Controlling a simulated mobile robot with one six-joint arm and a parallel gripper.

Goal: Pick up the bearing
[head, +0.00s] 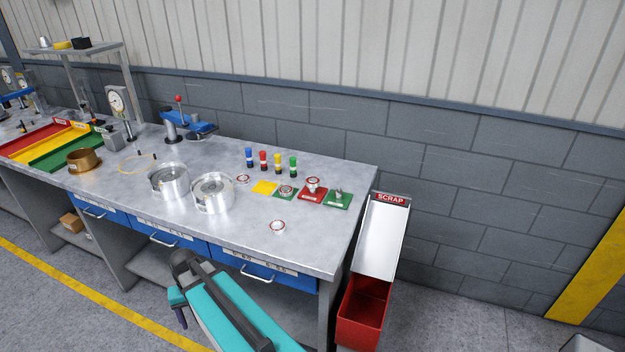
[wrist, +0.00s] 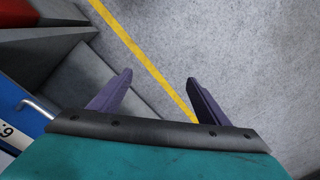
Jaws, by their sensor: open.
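Several small round metal parts with reddish rings, which look like bearings, are on the grey workbench (head: 330,235). One bearing (head: 277,226) lies alone near the front right of the bench. Another ring part (head: 243,179) lies further back, beside the coloured bottles. Similar parts sit on a green card (head: 276,196) and a red card (head: 303,197). I cannot tell which one is meant. My gripper (wrist: 158,80) is open and empty, with its purple fingers apart over the floor. In the head view it is below and in front of the bench edge, partly hidden by my arm.
Two silver cylinders (head: 168,181) (head: 212,193) stand mid-bench. Blue drawers (head: 225,256) with handles line the front. A scrap chute (head: 382,235) and red bin (head: 363,312) stand at the right end. Coloured trays (head: 60,155) and a brass cup (head: 82,162) are at the left.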

